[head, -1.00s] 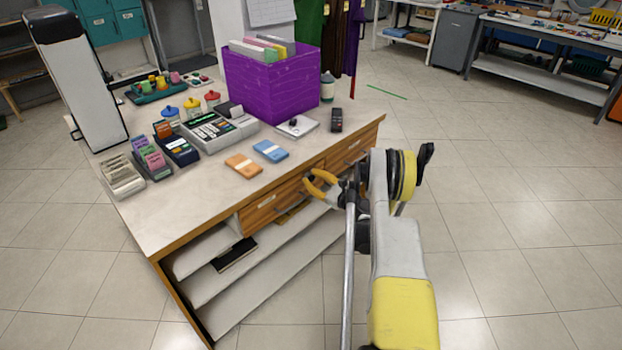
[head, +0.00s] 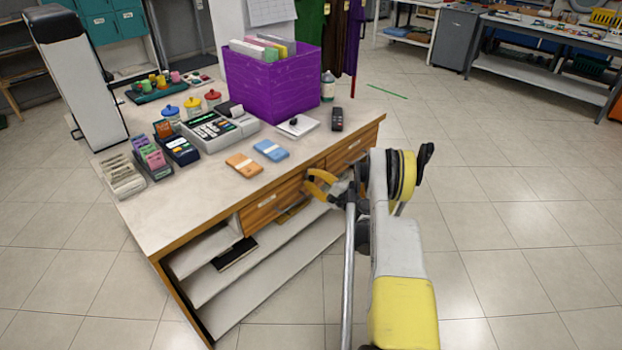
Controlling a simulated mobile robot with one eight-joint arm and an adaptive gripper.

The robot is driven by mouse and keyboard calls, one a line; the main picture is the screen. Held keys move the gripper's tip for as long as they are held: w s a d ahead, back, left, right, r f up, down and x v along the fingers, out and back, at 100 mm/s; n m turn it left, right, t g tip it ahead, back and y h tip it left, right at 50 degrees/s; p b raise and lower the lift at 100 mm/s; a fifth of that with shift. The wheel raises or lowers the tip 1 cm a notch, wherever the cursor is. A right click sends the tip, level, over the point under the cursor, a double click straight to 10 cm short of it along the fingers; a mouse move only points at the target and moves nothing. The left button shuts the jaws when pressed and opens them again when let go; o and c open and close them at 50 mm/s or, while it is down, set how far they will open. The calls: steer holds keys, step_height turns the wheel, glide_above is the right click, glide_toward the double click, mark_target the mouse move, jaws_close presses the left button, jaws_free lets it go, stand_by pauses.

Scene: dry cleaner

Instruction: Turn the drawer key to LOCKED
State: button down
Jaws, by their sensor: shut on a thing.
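The wooden counter has two drawers under its top, a left drawer (head: 272,205) and a right drawer (head: 350,154), each with a pale label or handle. My gripper (head: 310,183), with yellow-orange fingers, is at the drawer fronts, near the right end of the left drawer. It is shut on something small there. The drawer key and its lock are hidden behind the fingers, so I cannot see which way the key points.
The countertop (head: 190,219) holds a cash register (head: 210,130), a purple file box (head: 275,85), blue (head: 270,150) and orange (head: 243,164) packets and a dark handset (head: 337,119). Open shelves (head: 270,282) lie below the drawers. The tiled floor right of my arm is clear.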

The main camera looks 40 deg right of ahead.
steer(key=shift+n, duration=2.3)
steer(key=c, duration=1.1)
jaws_free()
steer(key=shift+c, duration=0.2)
